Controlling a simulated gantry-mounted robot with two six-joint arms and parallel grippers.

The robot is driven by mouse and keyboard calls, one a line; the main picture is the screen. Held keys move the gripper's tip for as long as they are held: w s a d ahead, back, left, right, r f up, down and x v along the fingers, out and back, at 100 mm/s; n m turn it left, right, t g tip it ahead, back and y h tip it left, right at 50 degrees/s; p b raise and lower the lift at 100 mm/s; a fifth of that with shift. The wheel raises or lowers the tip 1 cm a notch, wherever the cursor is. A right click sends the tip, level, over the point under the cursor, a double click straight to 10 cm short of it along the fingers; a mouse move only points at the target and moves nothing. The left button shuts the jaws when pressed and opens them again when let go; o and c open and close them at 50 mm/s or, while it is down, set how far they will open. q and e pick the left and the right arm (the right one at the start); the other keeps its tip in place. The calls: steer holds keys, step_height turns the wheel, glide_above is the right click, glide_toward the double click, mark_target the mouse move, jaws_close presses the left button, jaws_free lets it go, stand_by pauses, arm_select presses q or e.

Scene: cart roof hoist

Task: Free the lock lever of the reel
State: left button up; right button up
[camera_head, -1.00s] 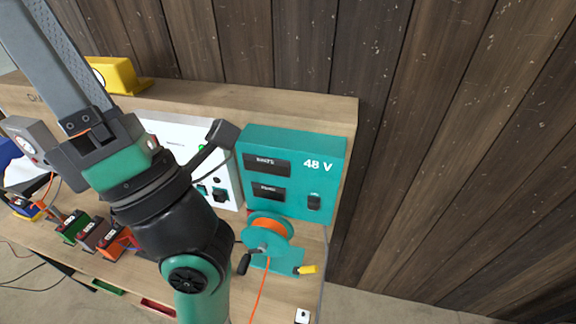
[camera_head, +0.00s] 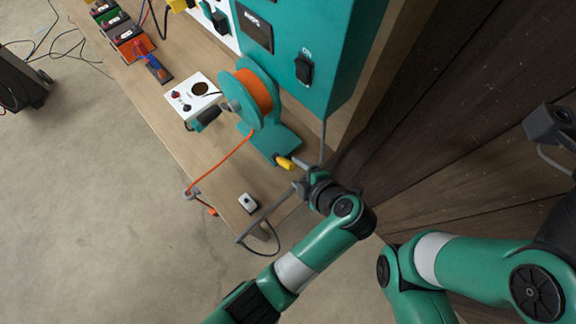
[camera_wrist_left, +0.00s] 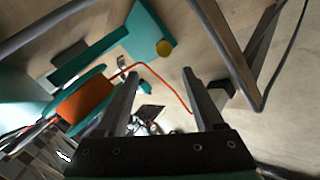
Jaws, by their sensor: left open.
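The reel (camera_head: 240,92) is teal with an orange drum and stands on the bench beside the 48 V cabinet. Its lock lever (camera_head: 285,162) has a yellow tip and sticks out at the base's lower right. My left gripper (camera_head: 299,177) is close to that tip in the head view. The orange drum (camera_wrist_left: 85,100) is at left there. My right gripper cannot be made out.
The teal cabinet (camera_head: 300,25) stands close behind the reel. A grey bar frame (camera_head: 262,222) is at the bench edge near my left arm. An orange cable (camera_head: 222,160) runs from the reel to the bench edge. A white box (camera_head: 193,95) and a small grey box (camera_head: 248,203) stand nearby.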

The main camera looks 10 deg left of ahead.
mark_target(286, 163)
arm_select(q)
steer(key=b+x, duration=0.1)
steer(key=x, duration=0.3)
steer(key=b+x, duration=0.2)
steer(key=x, duration=0.1)
steer(key=d+b+x, duration=0.1)
steer(key=x, duration=0.3)
steer(key=shift+a+f, duration=0.2)
steer(key=shift+f, duration=0.45)
jaws_close()
arm_select(e)
steer(key=shift+h, duration=0.3)
steer(key=f, duration=0.5)
steer(key=shift+a+f, duration=0.1)
steer(key=shift+a, duration=0.1)
